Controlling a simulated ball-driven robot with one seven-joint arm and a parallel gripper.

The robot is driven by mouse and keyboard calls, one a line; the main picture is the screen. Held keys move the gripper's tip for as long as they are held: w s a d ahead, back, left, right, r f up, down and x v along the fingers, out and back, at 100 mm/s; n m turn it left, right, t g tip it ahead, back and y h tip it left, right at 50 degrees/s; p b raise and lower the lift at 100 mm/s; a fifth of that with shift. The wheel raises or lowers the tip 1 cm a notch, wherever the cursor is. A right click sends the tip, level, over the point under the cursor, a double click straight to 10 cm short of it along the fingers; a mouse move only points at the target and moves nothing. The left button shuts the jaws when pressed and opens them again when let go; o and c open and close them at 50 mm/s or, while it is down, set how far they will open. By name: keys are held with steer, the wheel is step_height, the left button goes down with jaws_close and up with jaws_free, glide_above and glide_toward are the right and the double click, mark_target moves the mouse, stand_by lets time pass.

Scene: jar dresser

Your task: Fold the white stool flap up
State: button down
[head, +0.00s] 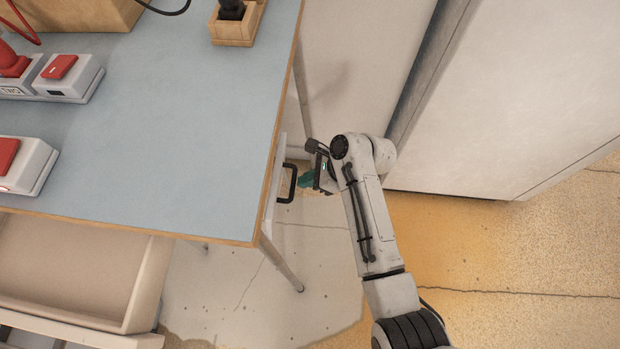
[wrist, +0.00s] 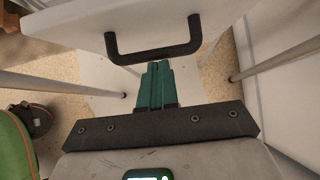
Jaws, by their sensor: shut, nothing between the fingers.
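The white flap (head: 276,190) shows as a narrow, nearly edge-on panel beside the right edge of the blue-topped table in the head view. A black bar handle (head: 288,183) sticks out from it. In the wrist view the white panel (wrist: 85,30) spans the top, with its black handle (wrist: 153,55) across the middle. My gripper (head: 306,177) is just right of the handle in the head view. Its teal fingers (wrist: 156,70) are shut and empty, with the tips close below the handle bar in the picture. I cannot tell whether they touch it.
The blue tabletop (head: 190,130) carries red-switch boxes (head: 62,75) and a wooden block (head: 235,25). An open drawer (head: 80,270) juts out at lower left. Tall pale cabinets (head: 500,100) stand right of my arm. Thin metal legs (wrist: 80,80) flank the gripper. Floor in front is clear.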

steer(key=a+r+p, duration=0.1)
steer(key=p, duration=0.2)
steer(key=shift+a+r+h+p, duration=0.2)
steer(key=shift+h+p, duration=0.15)
steer(key=shift+h, duration=0.05)
steer(key=shift+a+h+p, duration=0.5)
steer(key=shift+a+p, duration=0.2)
steer(key=shift+p, duration=0.25)
steer(key=shift+f, duration=0.1)
steer(key=d+r+p, duration=0.6)
steer(key=d+r, duration=0.3)
steer(key=shift+d+p, duration=0.35)
steer(key=shift+p, duration=0.05)
steer(key=shift+s, duration=0.1)
